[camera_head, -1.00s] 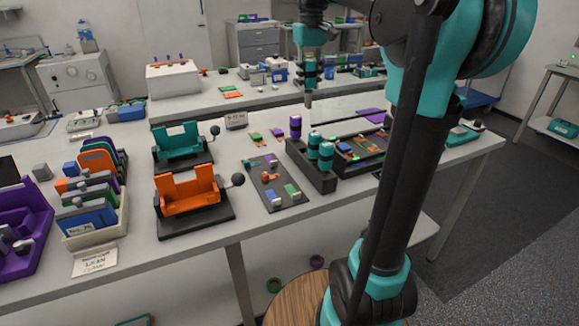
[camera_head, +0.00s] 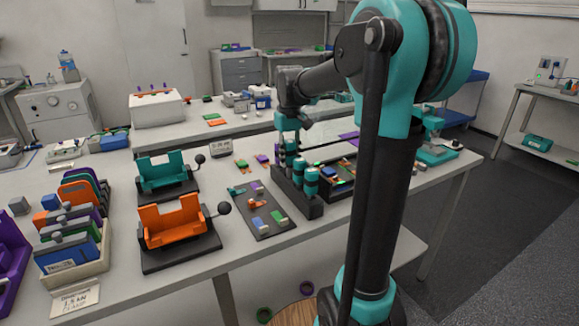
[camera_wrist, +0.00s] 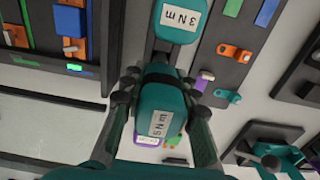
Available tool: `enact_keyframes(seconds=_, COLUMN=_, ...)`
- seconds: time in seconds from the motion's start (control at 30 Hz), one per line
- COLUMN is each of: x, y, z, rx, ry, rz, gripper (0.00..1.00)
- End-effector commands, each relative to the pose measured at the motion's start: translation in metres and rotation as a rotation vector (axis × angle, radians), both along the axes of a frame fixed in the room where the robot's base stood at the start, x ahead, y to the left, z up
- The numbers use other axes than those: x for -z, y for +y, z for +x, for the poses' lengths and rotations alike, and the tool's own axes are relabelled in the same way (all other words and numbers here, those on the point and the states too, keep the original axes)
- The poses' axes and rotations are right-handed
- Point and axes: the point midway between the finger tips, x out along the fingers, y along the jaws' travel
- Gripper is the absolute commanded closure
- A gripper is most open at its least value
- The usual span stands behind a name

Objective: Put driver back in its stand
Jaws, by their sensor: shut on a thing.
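My gripper (camera_wrist: 160,115) is shut on a teal driver (camera_wrist: 160,122) marked "5 N m", seen from above in the wrist view. In the head view my gripper (camera_head: 289,150) is down at the far end of the dark driver stand (camera_head: 306,207). Two teal drivers stand upright in the stand, a middle one (camera_head: 299,168) and a near one (camera_head: 311,184). In the wrist view a teal driver (camera_wrist: 179,20) marked "3 N m" is in line with the held one. My gripper hides the held driver's lower end and the far slots, so I cannot tell whether it is seated.
A dark tray with small coloured parts (camera_head: 340,180) lies right of the stand. A mat with coloured parts (camera_head: 262,230) lies left. Orange (camera_head: 172,222) and teal (camera_head: 165,174) cradles stand farther left, with little free room around the stand.

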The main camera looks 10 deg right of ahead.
Motion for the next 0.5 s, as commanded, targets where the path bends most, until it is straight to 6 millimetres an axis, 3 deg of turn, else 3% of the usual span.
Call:
enact_keyframes(seconds=0.2, x=0.029, y=0.000, z=0.000, rx=0.000, ry=0.000, rz=0.000, gripper=1.00)
enact_keyframes(seconds=0.5, x=0.033, y=0.000, z=0.000, rx=0.000, ry=0.000, rz=0.000, gripper=1.00)
